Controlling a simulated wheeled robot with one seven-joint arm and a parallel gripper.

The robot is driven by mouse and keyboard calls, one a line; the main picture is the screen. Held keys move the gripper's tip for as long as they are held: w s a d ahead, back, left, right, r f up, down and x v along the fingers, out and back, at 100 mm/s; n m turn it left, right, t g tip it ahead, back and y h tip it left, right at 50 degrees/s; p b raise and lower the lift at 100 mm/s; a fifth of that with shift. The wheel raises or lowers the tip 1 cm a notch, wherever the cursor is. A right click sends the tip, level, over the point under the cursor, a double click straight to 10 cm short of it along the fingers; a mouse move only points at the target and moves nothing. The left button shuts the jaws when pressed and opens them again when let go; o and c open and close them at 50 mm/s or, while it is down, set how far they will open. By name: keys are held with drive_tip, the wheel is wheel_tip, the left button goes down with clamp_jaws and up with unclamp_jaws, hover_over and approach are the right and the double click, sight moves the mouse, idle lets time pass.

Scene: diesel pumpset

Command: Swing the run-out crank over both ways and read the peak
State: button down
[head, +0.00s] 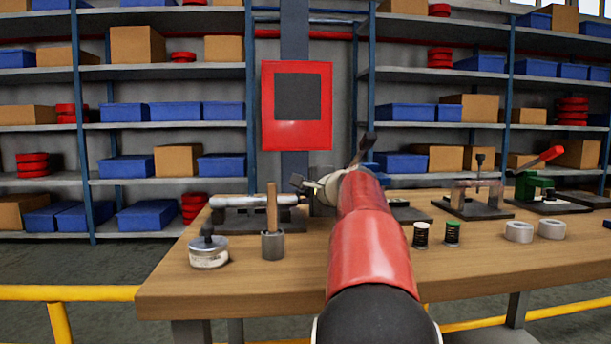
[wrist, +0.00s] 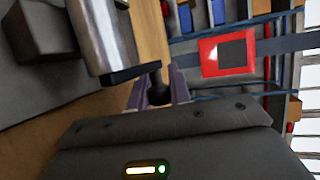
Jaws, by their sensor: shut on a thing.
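In the wrist view my gripper (wrist: 160,92) has its two purple fingers closed around a small black ball knob (wrist: 155,78). The knob is at the end of a dark crank arm (wrist: 128,75), which reaches out from below a steel cylinder (wrist: 102,35). In the head view my gripper (head: 310,186) is at the right end of a grey fixture with a horizontal bar (head: 250,201) on the bench. My red arm hides much of what lies behind it. I cannot make out a dial reading in either view.
A red panel (head: 297,135) hangs behind. A yellow rail (head: 70,293) runs beside the bench.

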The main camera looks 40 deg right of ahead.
drive_tip(key=shift+f, duration=0.15)
drive_tip(key=c, duration=1.3)
unclamp_jaws()
drive_tip(key=v, duration=0.7)
drive_tip(key=shift+s, duration=0.35)
